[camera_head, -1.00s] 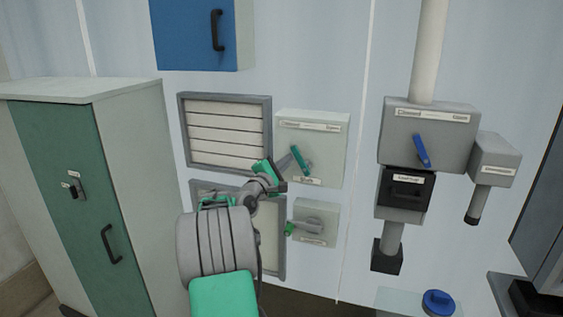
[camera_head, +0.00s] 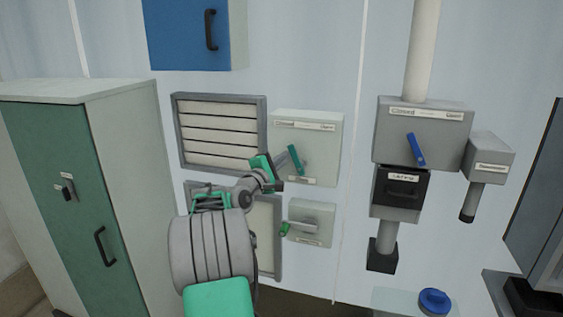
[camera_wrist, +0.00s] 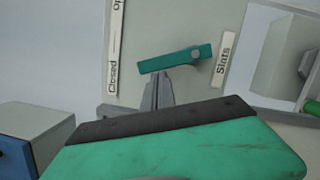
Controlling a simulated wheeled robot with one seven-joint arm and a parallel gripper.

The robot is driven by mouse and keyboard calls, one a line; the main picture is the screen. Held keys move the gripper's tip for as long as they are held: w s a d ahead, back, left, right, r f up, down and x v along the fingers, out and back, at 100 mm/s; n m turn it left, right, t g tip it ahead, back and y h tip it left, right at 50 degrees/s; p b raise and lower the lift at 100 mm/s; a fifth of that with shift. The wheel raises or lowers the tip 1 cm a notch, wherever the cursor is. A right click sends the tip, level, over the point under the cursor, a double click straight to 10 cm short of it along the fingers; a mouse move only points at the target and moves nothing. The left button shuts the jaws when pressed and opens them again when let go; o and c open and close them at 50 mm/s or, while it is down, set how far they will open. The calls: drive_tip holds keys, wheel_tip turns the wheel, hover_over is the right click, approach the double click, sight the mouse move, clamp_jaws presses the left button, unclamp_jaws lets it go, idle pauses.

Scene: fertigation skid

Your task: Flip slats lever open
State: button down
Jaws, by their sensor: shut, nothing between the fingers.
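The slats lever (camera_head: 296,160) is a short green handle on a pale box (camera_head: 332,150) with "Closed" at its upper left and "Open" at its upper right. It points up and slightly left, leaning toward "Closed". In the wrist view the lever (camera_wrist: 174,60) lies nearly sideways, its pivot beside the "Slats" label (camera_wrist: 224,55). My gripper (camera_head: 287,153) is shut and empty, at the lever's left side near its free end. Its grey fingertips (camera_wrist: 156,78) show just below the lever in the wrist view; whether they touch it I cannot tell.
A smaller box with a green-tipped lever (camera_head: 285,229) sits just below. Louvred slats (camera_head: 220,135) are at the left. A grey box with a blue lever (camera_head: 416,149) is at the right. A tall green-fronted cabinet (camera_head: 125,180) stands left of my arm.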

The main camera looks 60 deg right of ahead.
drive_tip(key=s+m+b, duration=0.1)
drive_tip(key=m, duration=0.1)
drive_tip(key=s+r+m+y+b, duration=0.1)
drive_tip(key=m, duration=0.1)
drive_tip(key=m+b, duration=0.1)
drive_tip(key=shift+s+d+r+m, duration=0.2)
drive_tip(key=shift+s+r+m, duration=0.15)
drive_tip(key=shift+s+m, duration=0.05)
drive_tip(key=s+m+b, duration=0.1)
drive_tip(key=s+m+y+b, duration=0.1)
drive_tip(key=m, duration=0.1)
drive_tip(key=shift+s+d+r+b, duration=0.15)
drive_tip(key=shift+d+r+b, duration=0.05)
drive_tip(key=shift+r+b, duration=0.15)
drive_tip(key=shift+s, duration=0.2)
approach(295, 152)
drive_tip(key=a+r, duration=0.1)
drive_tip(key=w+a+r, duration=0.1)
drive_tip(key=r, duration=0.1)
drive_tip(key=shift+a+b, duration=0.1)
drive_tip(key=shift+b, duration=0.3)
